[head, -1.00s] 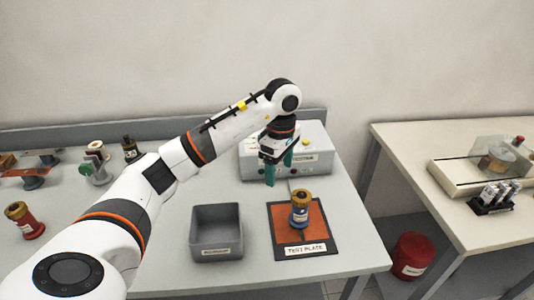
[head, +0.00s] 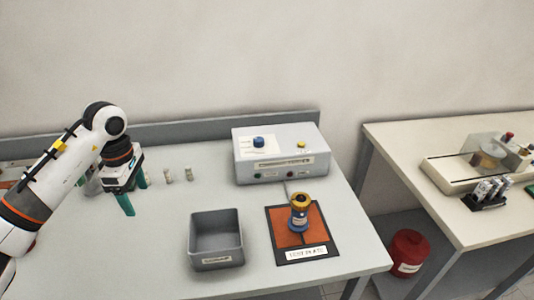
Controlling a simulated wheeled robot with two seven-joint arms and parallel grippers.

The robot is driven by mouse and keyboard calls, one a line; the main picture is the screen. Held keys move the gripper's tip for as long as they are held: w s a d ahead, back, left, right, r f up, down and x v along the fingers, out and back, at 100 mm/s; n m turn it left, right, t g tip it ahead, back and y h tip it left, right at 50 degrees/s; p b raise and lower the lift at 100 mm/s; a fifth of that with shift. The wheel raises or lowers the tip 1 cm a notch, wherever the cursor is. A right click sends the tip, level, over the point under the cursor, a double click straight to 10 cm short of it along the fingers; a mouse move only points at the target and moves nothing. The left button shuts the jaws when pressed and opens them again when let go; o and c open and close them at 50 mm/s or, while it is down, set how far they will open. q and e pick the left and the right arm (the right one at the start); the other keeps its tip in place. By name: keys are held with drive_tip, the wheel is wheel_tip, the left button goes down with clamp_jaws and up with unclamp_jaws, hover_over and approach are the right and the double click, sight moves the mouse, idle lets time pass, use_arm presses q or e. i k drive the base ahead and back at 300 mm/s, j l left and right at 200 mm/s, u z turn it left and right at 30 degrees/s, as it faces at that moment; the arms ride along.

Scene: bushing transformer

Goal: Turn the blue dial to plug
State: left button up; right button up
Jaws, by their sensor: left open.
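The blue dial (head: 259,142) sits on the top of a white-grey instrument box (head: 266,174) at the back of the table. The dial is in full view, but its pointer and markings are too small to read. My left gripper (head: 134,200) is open and empty, well to the left of the box, with its green fingers pointing down above the table. My right gripper is not in view.
A blue and brass bushing (head: 299,217) stands on the orange test plate (head: 277,238). A grey open bin (head: 216,262) stands left of it. Two small vials (head: 188,174) stand behind my gripper. A side table (head: 480,215) is at right.

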sight(258, 142)
drive_tip(key=i+j+z, duration=0.15)
drive_tip(key=z, duration=0.25)
drive_tip(key=i+j+z, duration=0.3)
drive_tip(key=z, duration=0.15)
